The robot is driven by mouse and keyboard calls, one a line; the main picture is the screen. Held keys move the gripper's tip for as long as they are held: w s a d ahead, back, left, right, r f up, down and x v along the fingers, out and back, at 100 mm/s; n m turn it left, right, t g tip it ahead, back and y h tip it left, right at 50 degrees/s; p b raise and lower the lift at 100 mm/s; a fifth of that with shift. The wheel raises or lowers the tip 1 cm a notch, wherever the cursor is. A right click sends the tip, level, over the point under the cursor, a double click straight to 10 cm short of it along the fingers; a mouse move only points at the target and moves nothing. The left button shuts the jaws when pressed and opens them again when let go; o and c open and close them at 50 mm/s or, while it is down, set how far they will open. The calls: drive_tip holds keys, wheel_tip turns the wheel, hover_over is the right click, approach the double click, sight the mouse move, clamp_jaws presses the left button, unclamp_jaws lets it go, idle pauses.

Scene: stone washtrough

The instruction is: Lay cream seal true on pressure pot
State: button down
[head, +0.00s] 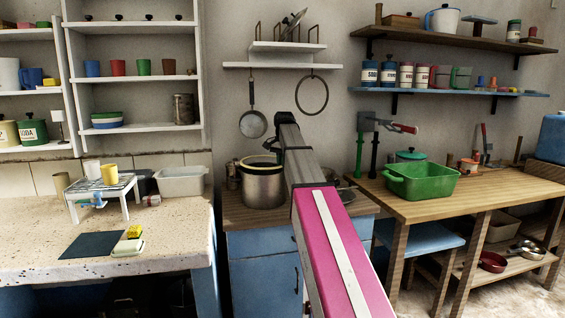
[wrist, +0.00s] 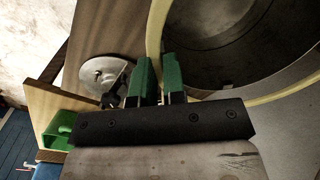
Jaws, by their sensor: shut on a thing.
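The cream seal (head: 244,162) is a thin ring at the top of the pressure pot (head: 263,188), a grey metal pot on the wooden counter. In the wrist view the seal (wrist: 154,35) runs between the green fingers of my gripper (wrist: 158,82), which is shut on its edge. The seal curves around the pot's dark opening (wrist: 235,35), close to the rim. My fingers hide part of it. I cannot tell whether it lies flat on the rim or slightly above.
A round metal piece (wrist: 104,78) lies left of my fingers in the wrist view. A wooden workbench with a green basin (head: 422,182) stands to the right. A pan (head: 252,123) and a dark ring (head: 312,95) hang on the wall behind.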

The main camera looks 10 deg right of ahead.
drive_tip(key=shift+f, duration=1.1)
idle(2.6)
drive_tip(key=c, duration=0.6)
unclamp_jaws()
drive_tip(key=shift+c, duration=0.2)
drive_tip(key=shift+r, duration=0.1)
drive_tip(key=shift+r, duration=3.45)
